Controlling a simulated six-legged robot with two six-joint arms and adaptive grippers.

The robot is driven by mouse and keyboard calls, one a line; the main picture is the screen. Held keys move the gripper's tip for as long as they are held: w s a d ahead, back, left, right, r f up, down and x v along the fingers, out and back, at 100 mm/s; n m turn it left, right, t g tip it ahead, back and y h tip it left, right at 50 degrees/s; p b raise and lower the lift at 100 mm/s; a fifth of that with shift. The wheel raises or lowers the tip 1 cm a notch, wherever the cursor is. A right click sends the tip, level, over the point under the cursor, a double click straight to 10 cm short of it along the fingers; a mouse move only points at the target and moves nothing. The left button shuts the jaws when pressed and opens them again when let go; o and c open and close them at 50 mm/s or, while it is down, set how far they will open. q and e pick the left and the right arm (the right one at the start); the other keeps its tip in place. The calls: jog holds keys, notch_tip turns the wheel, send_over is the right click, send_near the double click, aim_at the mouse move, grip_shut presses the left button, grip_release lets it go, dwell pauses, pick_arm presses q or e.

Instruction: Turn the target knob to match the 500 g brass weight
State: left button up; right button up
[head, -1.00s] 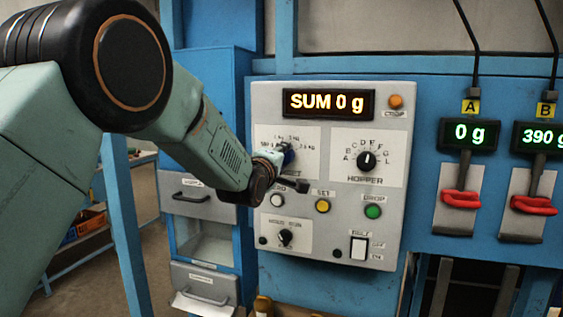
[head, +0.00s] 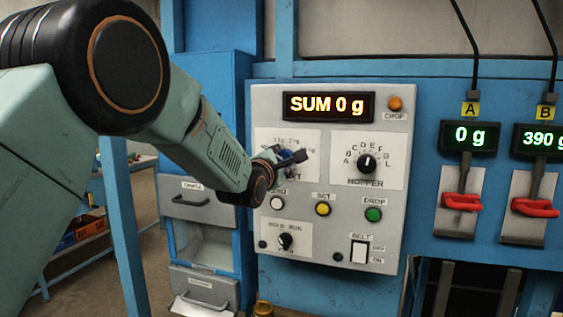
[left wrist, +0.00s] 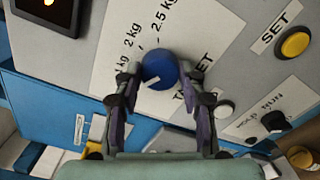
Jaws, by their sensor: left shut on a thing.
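The target knob (left wrist: 161,68) is blue with a white pointer line, set in a white dial plate on the grey control panel. In the left wrist view my left gripper (left wrist: 161,82) has its two fingers on either side of the knob, shut on it. Dial marks reading 2 kg and 2.5 kg show beside it; other marks are hidden or cut off. In the head view my left gripper (head: 288,158) covers most of the knob and dial. A brass-coloured piece (head: 263,308) shows at the bottom edge; its marking cannot be read. My right gripper is not in view.
The display (head: 328,105) reads SUM 0 g. The hopper knob (head: 367,162), yellow SET button (head: 322,209), green DROP button (head: 373,214) and mode knob (head: 285,241) are close by. Scale displays A (head: 469,136) and B (head: 540,138) read 0 g and 390 g.

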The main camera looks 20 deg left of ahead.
pick_arm(q)
jog(key=shift+r+n, duration=0.1)
jog(key=shift+n, duration=0.2)
dwell(0.4)
jog(key=o, duration=1.2)
jog(key=shift+w, duration=0.1)
jog(key=shift+c, duration=0.2)
jog(key=s, duration=1.2)
jog(key=shift+a, duration=0.2)
jog(key=shift+s, duration=0.1)
